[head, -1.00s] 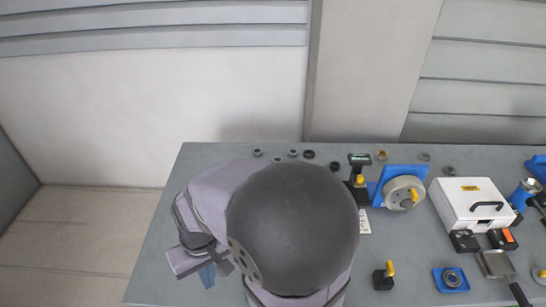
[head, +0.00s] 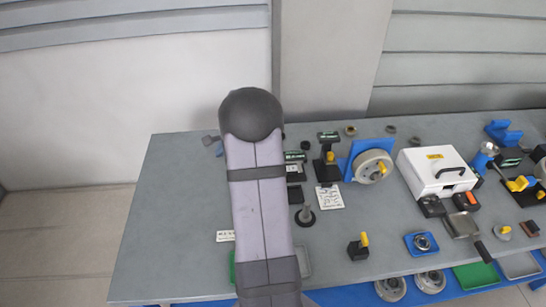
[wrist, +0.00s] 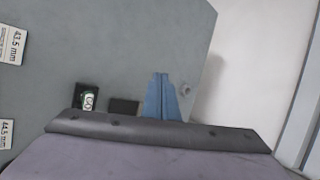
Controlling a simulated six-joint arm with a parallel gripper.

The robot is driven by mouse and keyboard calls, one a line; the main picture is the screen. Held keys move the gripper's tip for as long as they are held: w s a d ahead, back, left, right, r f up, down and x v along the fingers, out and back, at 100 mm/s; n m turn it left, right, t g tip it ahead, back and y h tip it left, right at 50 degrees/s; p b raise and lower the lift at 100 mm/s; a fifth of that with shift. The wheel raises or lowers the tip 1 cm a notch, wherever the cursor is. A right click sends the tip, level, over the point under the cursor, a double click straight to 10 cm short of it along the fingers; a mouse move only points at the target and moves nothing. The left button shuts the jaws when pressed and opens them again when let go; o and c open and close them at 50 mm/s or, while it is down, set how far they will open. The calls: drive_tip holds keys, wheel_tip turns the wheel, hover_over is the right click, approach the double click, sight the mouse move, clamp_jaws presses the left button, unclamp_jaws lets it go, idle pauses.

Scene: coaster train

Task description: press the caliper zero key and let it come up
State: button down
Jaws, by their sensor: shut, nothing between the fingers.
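My gripper (head: 219,149) shows only in part at the left of my arm's dark upper joint in the head view, over the back of the bench. Its blue fingers (wrist: 162,97) are together and empty in the wrist view. No caliper or zero key can be told for certain. Candidates are dark devices with green displays: one right of my arm (head: 295,156), partly covered by it, one on a stand (head: 328,136), and one at the far right (head: 510,162). In the wrist view, a small dark item with a pale green-and-white face (wrist: 88,98) lies left of the fingers.
Right of my arm stand a blue-backed wheel (head: 373,166), a white case (head: 436,172) and a dark block with a yellow lever (head: 358,248). A green tray (head: 234,268) is partly behind my arm. The bench (head: 175,195) is bare at left. Size cards (wrist: 12,45) lie at the wrist view's left.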

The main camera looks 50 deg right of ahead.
drive_tip(key=s+d+f+m+h, duration=0.1)
drive_tip(key=s+d+m+h, duration=0.1)
drive_tip(key=d, duration=0.8)
drive_tip(key=s+d+f+m+h, duration=0.1)
drive_tip(key=s+d+m+h, duration=0.1)
drive_tip(key=s+d+m, duration=0.2)
drive_tip(key=d+m, duration=0.3)
drive_tip(key=d, duration=0.3)
drive_tip(key=shift+s+f+m+p, duration=0.15)
drive_tip(key=shift+m+p, duration=0.15)
drive_tip(key=shift+f, duration=0.15)
wheel_tip(320, 180, down, 8)
drive_tip(key=b, duration=0.8)
drive_tip(key=shift+f, duration=0.25)
drive_tip(key=shift+f, duration=0.1)
idle(0.4)
drive_tip(key=shift+f+b, duration=0.35)
drive_tip(key=shift+b, duration=0.2)
